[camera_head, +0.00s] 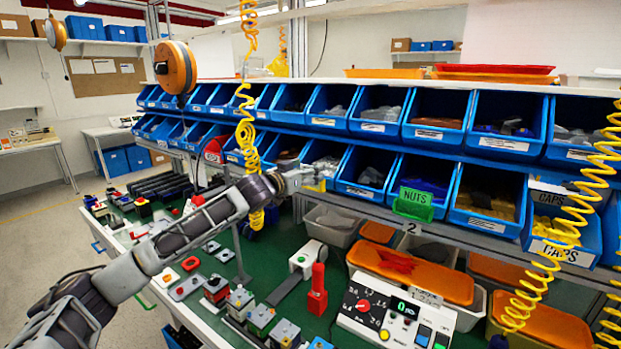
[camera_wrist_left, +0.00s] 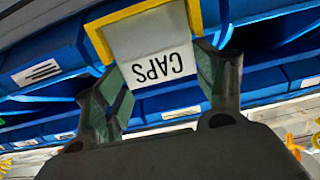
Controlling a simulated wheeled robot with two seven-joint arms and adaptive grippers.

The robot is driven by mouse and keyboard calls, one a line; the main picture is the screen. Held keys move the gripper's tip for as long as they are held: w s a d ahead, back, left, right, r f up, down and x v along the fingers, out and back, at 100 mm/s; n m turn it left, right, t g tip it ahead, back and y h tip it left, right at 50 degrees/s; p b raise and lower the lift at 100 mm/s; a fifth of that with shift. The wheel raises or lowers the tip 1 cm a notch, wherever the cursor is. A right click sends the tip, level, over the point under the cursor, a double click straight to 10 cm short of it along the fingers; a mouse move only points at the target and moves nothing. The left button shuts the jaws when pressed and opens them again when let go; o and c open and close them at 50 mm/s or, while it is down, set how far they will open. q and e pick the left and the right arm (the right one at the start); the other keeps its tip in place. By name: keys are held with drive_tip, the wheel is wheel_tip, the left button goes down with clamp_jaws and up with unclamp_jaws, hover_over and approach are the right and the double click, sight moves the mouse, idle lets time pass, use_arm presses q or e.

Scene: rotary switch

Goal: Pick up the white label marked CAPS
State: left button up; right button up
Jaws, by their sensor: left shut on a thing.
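The white label marked CAPS (camera_wrist_left: 158,62) fills the space between my fingers in the left wrist view, its lettering upside down. A yellow frame (camera_wrist_left: 98,40) runs around its upper part. My left gripper (camera_wrist_left: 160,80) is shut on the label, one finger at each side edge. In the head view my left gripper (camera_head: 308,176) is at the front of the lower row of blue bins. A small yellow piece (camera_head: 320,185) shows at its tip; the label's lettering cannot be read there. My right gripper is not in view.
Other white CAPS labels (camera_head: 556,252) show on blue bins at the right. A green NUTS label (camera_head: 416,196) hangs between. Yellow coiled hoses (camera_head: 246,130) hang before the bins. Below, the green bench (camera_head: 262,268) holds switches, a red post (camera_head: 317,290) and a control box (camera_head: 395,318).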

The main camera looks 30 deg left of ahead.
use_arm(q)
drive_tip(key=shift+r, duration=0.75)
wheel_tip(320, 180, up, 8)
drive_tip(key=shift+r+p, duration=0.25)
drive_tip(key=shift+p, duration=0.15)
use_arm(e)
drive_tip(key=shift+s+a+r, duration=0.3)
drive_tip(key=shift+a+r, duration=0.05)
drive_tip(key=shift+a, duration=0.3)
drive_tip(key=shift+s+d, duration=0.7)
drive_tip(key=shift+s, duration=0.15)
